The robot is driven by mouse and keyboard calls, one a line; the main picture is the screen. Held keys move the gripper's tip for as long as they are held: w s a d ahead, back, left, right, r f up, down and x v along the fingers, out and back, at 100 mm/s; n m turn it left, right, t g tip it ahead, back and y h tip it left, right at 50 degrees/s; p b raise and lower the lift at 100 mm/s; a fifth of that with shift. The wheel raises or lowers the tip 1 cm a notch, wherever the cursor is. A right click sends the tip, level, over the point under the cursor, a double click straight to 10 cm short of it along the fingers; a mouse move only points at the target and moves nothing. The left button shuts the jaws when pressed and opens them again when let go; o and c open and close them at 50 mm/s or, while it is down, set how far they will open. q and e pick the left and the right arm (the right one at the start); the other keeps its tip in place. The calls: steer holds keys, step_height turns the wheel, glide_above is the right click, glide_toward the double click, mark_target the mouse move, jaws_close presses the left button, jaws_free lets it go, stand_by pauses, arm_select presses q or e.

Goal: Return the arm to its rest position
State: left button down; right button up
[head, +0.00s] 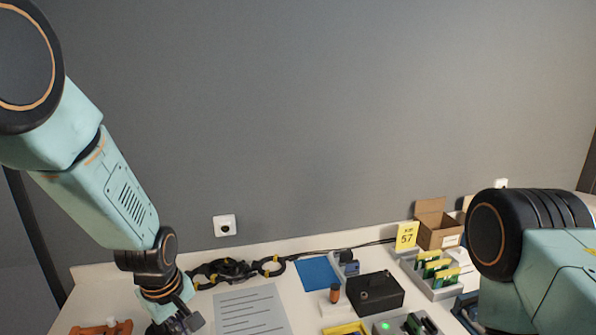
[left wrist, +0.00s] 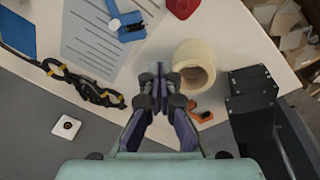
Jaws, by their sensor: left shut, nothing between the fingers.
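My left arm (head: 110,190) comes in from the left in the head view, bent down toward the table. My left gripper (head: 184,322) hangs at the lower edge of that view, partly cut off, over the table's left part. In the left wrist view my left gripper (left wrist: 160,78) is shut and empty, with its fingers together above the table edge. A cream tape roll (left wrist: 194,64) is just right of the fingertips in the picture; contact cannot be judged. My right arm (head: 540,270) shows at the right of the head view; its gripper is out of view.
A lined grey sheet (head: 250,310), black cable (head: 228,270), blue sheet (head: 317,273), black box (head: 375,292), grey card tray (head: 447,291), yellow sign (head: 406,236) and carton (head: 438,232) are on the table. A black post (left wrist: 252,110) stands right of the gripper. The wall above is clear.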

arm_select(q)
steer(key=s+f+m+b, duration=0.1)
steer(key=s+f+m, duration=0.1)
steer(key=f, duration=0.3)
steer(key=s+f+m+t+b, duration=0.1)
steer(key=s+f+m+b, duration=0.1)
steer(key=s+f+m, duration=0.1)
steer(key=s+f+m+b, duration=0.2)
steer(key=s+f, duration=0.2)
steer(key=f, duration=0.3)
steer(key=shift+s+a+f+m+t, duration=0.15)
steer(key=shift+s+a+m+t, duration=0.15)
steer(key=shift+a+m, duration=0.1)
steer(key=s+f+m+g+b, duration=0.1)
steer(key=s+f+g+b, duration=0.1)
steer(key=s+f+b, duration=0.2)
steer(key=s+f+m+g+b, duration=0.1)
steer(key=s+f+b, duration=0.3)
steer(key=s+f, duration=0.7)
steer(key=s, duration=0.7)
steer(key=shift+s+f+g+b, duration=0.2)
steer(key=shift+f+g+b, duration=0.1)
steer(key=shift+g, duration=0.1)
